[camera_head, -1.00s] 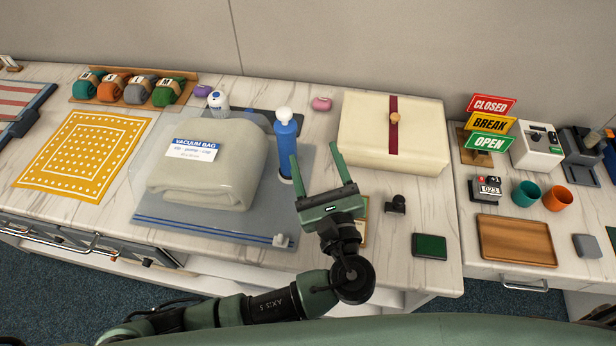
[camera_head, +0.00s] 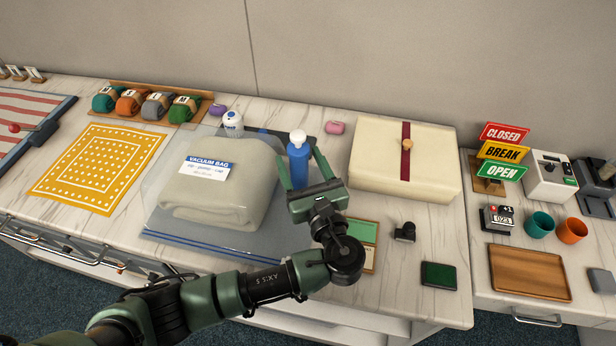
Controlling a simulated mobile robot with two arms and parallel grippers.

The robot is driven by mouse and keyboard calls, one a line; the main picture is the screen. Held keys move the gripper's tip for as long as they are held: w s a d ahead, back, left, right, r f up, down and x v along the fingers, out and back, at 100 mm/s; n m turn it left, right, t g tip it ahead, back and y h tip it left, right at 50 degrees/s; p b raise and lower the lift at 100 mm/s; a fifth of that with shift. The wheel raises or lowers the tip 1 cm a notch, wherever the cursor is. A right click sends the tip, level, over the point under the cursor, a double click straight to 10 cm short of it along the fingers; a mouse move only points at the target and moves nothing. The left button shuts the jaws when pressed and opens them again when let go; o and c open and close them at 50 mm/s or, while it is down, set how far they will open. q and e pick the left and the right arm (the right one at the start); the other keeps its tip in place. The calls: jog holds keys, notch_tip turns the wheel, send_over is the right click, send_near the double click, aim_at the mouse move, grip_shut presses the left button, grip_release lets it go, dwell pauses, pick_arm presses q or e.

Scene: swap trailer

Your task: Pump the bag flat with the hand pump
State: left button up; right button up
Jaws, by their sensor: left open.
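The vacuum bag (camera_head: 222,195) lies on the counter, puffed up and pale grey with a blue and white label. A clear flat border surrounds it, with blue lines along the front edge. The hand pump (camera_head: 298,153) is a blue cylinder with a white knob, standing upright at the bag's right side. My left gripper (camera_head: 301,170) is open, with its fingers on either side of the pump's body in this view. I cannot tell whether they touch it. The pump's lower part is partly hidden behind the gripper. My right gripper is not in view.
A cream box (camera_head: 434,165) with a dark red band stands right of the pump. A small black object (camera_head: 405,232) and a dark green pad (camera_head: 438,274) lie in front. A yellow dotted cloth (camera_head: 97,167) lies at left. A pink item (camera_head: 335,128) sits behind.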

pick_arm(q)
jog(key=shift+w+a, duration=0.2)
jog(key=shift+w, duration=0.45)
